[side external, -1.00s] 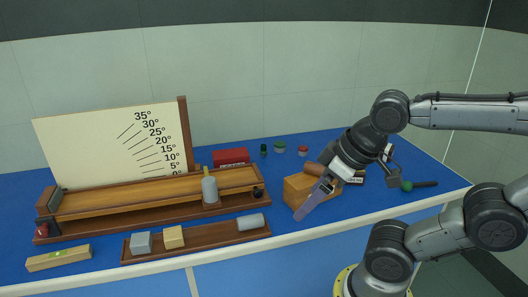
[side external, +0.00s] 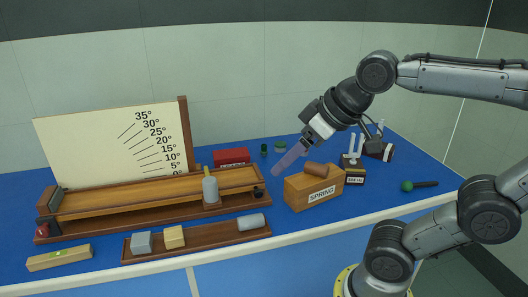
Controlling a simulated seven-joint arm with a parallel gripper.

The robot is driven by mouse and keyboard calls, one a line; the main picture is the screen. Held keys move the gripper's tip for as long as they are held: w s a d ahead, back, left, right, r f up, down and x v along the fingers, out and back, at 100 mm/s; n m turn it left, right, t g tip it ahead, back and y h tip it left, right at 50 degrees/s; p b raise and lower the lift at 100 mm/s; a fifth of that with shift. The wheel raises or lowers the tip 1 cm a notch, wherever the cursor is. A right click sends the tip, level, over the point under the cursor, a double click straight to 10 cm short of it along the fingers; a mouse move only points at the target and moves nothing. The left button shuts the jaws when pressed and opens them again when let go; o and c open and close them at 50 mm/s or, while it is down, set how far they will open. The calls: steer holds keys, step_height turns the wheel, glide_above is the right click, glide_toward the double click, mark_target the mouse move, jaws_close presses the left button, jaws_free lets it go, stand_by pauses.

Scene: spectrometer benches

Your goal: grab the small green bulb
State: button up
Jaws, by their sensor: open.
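A small round green bulb (side external: 407,186) lies at the right end of the blue bench, at the left end of a short black handle. It is the likeliest match for the named bulb, though small green items also stand at the back. My gripper (side external: 279,169) points down and left, in the air above and behind the wooden box, well left of the bulb. Its fingers are seen nearly edge-on, so the gap between them is hidden. Nothing shows held in it.
The wooden box (side external: 309,195) marked SPRING has a brown cylinder (side external: 316,169) on top. A tuning-fork block (side external: 355,176) stands right of it. A dark green bottle (side external: 264,150), a green-topped jar (side external: 280,145) and a red box (side external: 232,157) stand behind. A wooden ramp (side external: 150,190) fills the left.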

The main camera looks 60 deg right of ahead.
steer(key=w+d+r+m+h, duration=0.1)
steer(key=w+d+r, duration=0.2)
steer(key=w, duration=0.4)
steer(key=w+d+r+m, duration=0.1)
steer(key=w+d+r, duration=0.2)
steer(key=w, duration=0.3)
steer(key=m+g+h, duration=0.2)
steer(key=m+g, duration=0.2)
steer(key=m, duration=0.2)
glide_above(265, 146)
steer(key=s+a, duration=0.3)
step_height(265, 146, down, 21)
steer(key=x, duration=1.3)
steer(key=shift+w+f, duration=0.15)
steer(key=shift+f, duration=0.15)
jaws_close()
